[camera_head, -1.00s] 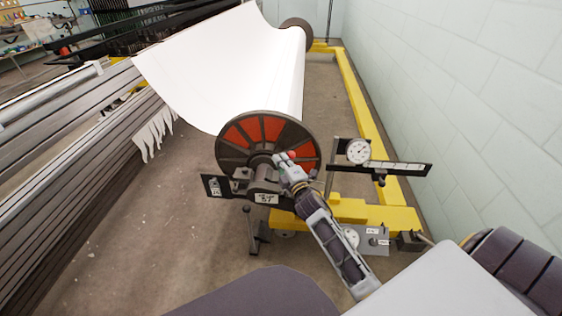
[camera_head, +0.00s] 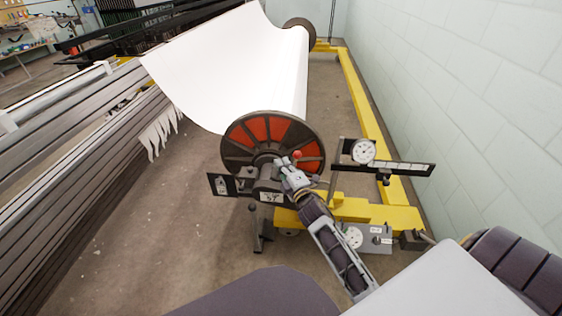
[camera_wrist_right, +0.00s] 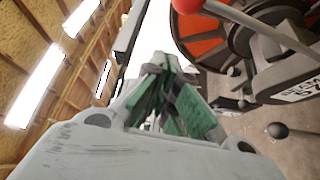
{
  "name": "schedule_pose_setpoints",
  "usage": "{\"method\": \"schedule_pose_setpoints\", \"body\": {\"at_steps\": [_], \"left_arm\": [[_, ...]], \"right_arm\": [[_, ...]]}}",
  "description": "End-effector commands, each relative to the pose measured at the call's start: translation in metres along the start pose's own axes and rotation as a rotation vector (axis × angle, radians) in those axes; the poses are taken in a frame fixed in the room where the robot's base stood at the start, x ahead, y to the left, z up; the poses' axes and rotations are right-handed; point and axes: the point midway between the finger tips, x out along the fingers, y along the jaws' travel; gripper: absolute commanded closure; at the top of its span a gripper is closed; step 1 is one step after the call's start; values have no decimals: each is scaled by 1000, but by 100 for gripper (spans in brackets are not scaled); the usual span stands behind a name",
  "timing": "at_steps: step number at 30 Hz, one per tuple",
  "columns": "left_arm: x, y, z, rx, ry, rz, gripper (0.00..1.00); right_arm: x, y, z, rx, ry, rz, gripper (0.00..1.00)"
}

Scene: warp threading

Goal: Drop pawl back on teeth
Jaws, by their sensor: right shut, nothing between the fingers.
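The large beam end wheel (camera_head: 238,150) has red panels and dark spokes. A red ball knob (camera_head: 297,154) on a thin rod shows in front of it. In the right wrist view the red knob (camera_wrist_right: 187,5) is at the top edge, with its pale rod (camera_wrist_right: 250,25) running right. My right gripper (camera_head: 284,163) is beside the knob, in front of the wheel hub. Its green-padded fingers (camera_wrist_right: 163,75) are shut and empty, apart from the knob. I cannot make out the pawl tip or the teeth; my gripper and the hub housing cover that area. My left gripper is out of view.
A dial gauge (camera_head: 363,150) and dark bar (camera_head: 405,168) stand right of the wheel. A yellow frame (camera_head: 375,213) lies below. White sheet (camera_head: 240,65) covers the beam. The wall (camera_head: 480,80) bounds the right; bare floor (camera_head: 160,220) lies left.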

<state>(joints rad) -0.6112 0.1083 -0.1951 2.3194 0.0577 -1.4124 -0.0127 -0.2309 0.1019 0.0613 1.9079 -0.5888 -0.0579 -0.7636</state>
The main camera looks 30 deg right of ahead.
Motion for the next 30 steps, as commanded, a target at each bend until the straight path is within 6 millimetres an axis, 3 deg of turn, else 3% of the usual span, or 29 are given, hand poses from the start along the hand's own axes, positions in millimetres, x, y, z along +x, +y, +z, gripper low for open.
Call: {"method": "schedule_pose_setpoints", "body": {"at_steps": [19,30], "left_arm": [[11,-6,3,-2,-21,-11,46],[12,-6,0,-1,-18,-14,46]], "right_arm": [[-56,-2,-1,1,0,-2,100],[-68,-2,-1,0,0,0,100]]}}
